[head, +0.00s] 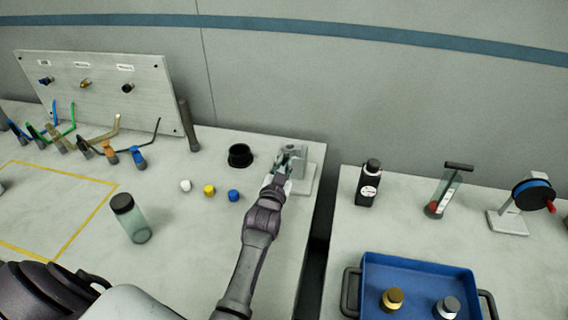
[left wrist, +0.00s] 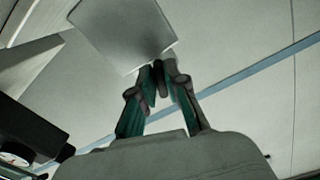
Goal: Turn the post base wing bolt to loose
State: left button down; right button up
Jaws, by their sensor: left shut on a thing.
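A small grey fixture with a plate-like base (head: 305,182) stands at the right end of the left table. My left gripper (head: 284,170) reaches to its near left side and covers part of it. In the left wrist view my left gripper (left wrist: 158,78) is shut on a small dark piece, the wing bolt (left wrist: 158,68), just below a pale square part of the fixture (left wrist: 125,32). The bolt is mostly hidden by the fingers, so its turn angle cannot be told. My right gripper is not in view.
A black cup (head: 240,155) and white, yellow and blue caps (head: 209,190) lie left of the gripper. A capped jar (head: 130,218) stands nearer. Across a gap, the right table holds a black bottle (head: 368,184) and a blue tray (head: 418,268).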

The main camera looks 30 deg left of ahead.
pick_arm(q)
jog(key=shift+d+f+n+p, duration=0.1)
jog(key=shift+f+n+p, duration=0.1)
jog(key=shift+n, duration=0.7)
jog(key=shift+f+n+p, duration=0.1)
jog(key=shift+n+p, duration=0.1)
jog(key=shift+n, duration=0.7)
dwell(4.5)
dwell(0.5)
jog(key=c, duration=1.2)
grip_release()
jog(key=shift+r, duration=0.1)
jog(key=shift+c, duration=0.2)
jog(key=shift+r, duration=0.1)
notch_tip(320, 180, up, 10)
